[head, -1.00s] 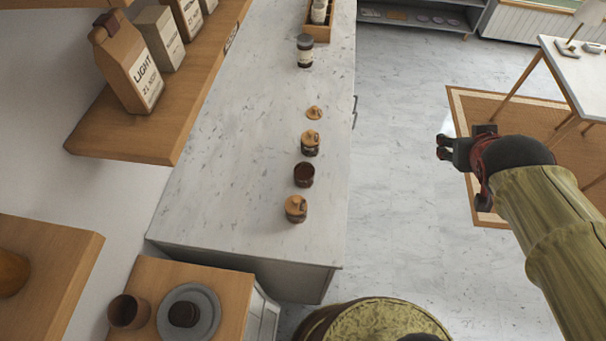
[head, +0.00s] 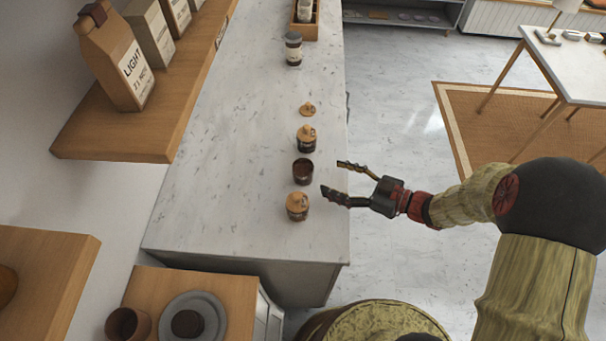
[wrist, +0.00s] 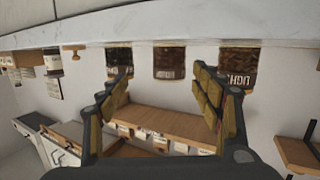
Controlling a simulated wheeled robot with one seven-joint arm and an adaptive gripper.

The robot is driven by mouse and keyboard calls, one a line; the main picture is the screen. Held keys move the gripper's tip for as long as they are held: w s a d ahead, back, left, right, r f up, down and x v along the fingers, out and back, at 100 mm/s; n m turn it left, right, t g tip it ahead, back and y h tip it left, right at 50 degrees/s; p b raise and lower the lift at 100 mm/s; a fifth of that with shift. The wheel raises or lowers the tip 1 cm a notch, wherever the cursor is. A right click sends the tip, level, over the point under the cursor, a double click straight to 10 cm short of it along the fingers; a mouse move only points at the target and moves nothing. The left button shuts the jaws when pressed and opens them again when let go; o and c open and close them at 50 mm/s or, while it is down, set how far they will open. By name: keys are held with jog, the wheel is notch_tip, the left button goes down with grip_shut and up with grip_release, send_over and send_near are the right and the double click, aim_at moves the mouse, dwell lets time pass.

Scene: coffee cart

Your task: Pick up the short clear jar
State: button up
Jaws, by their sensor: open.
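Three short jars with dark contents stand in a row on the counter (head: 215,165). The middle one, an open jar (head: 303,172), has no lid on it; it also shows in the wrist view (wrist: 169,62). A near lidded jar (head: 297,208) and a far lidded jar (head: 306,140) flank it. A loose lid (head: 307,109) lies beyond them. I cannot tell for sure which is the short clear jar. My gripper (head: 333,178) is open and empty at the counter's right edge, pointing left. In the upside-down wrist view, the open jar appears between its fingers, apart from them.
A taller jar with a dark top (head: 293,48) and a wooden crate (head: 305,28) stand farther along the counter. A wooden shelf (head: 110,145) with bags is on the left. A side table holds a plate (head: 212,302) and cup (head: 126,324). The counter left of the jars is clear.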

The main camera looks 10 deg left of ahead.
aim_at(312, 177)
jog(key=shift+s+a+f+y, duration=0.2)
jog(key=shift+s+a+y, duration=0.1)
jog(key=shift+s, duration=0.3)
jog(key=shift+s+a+g, duration=0.15)
jog(key=shift+g, duration=0.25)
jog(key=shift+b+x, duration=0.45)
jog(key=shift+x, duration=0.75)
jog(key=x, duration=0.1)
jog(key=b+x, duration=0.2)
jog(key=x, duration=0.1)
jog(key=shift+w+f, duration=0.3)
jog(key=shift+f, duration=0.05)
jog(key=shift+w+a, duration=0.15)
jog(key=shift+a, duration=0.2)
jog(key=shift+c, duration=0.2)
jog(key=c, duration=1.4)
